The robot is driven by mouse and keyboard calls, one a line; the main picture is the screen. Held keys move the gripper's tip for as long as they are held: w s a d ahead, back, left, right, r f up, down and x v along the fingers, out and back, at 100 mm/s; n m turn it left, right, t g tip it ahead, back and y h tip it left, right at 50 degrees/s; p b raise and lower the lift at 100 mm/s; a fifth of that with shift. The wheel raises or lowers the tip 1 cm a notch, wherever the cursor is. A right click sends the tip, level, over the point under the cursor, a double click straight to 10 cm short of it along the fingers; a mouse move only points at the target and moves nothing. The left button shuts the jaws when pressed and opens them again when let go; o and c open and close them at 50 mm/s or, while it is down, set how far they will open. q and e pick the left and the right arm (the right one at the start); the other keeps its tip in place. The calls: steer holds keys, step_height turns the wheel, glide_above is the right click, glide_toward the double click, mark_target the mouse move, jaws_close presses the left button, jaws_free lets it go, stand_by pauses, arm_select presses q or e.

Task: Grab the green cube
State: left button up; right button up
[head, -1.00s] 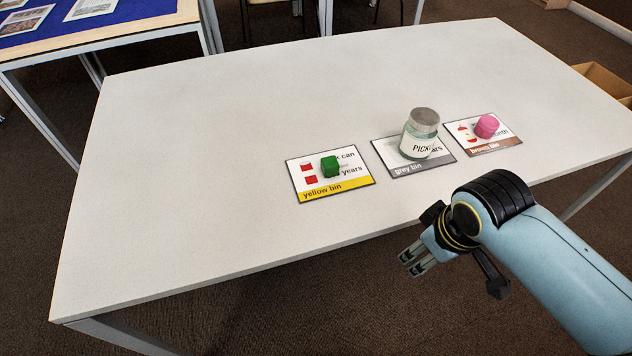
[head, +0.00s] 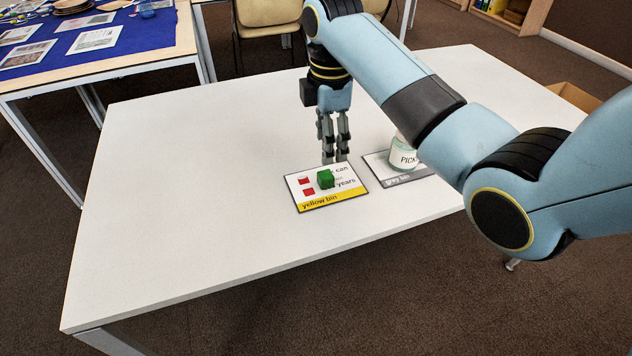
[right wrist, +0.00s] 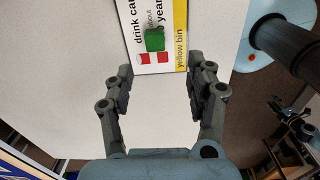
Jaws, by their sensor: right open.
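The green cube (head: 325,179) sits on the yellow bin card (head: 322,201), a white card with a yellow strip, on the table. My right gripper (head: 335,160) points down just behind the card in the head view, with its fingertips close to the card's far edge. In the right wrist view the green cube (right wrist: 155,39) lies beyond the fingertips, roughly between their lines. The right gripper (right wrist: 163,75) is open with nothing between its fingers. My left gripper is in neither view.
The grey bin card (head: 385,172) lies to the right, with a glass jar (head: 404,155) on it, partly hidden by my right arm. The brown bin card and pink object are hidden. The white table (head: 190,190) is clear to the left. A blue-topped table (head: 150,30) stands behind.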

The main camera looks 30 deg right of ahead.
steer(key=b, duration=0.1)
glide_above(320, 175)
steer(key=shift+n, duration=0.4)
steer(key=f, duration=0.4)
steer(key=shift+s+d+f, duration=0.25)
steer(key=shift+d, duration=0.05)
steer(key=f, duration=0.3)
steer(key=f+b, duration=0.1)
steer(key=f, duration=0.1)
steer(key=shift+w+a+f, duration=0.15)
steer(key=shift+a+f, duration=0.15)
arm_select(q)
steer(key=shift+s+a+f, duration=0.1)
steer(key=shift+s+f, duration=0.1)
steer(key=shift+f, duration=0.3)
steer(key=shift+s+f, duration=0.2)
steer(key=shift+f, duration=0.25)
arm_select(e)
steer(key=shift+c, duration=0.4)
steer(key=c, duration=1)
steer(key=shift+r, duration=0.15)
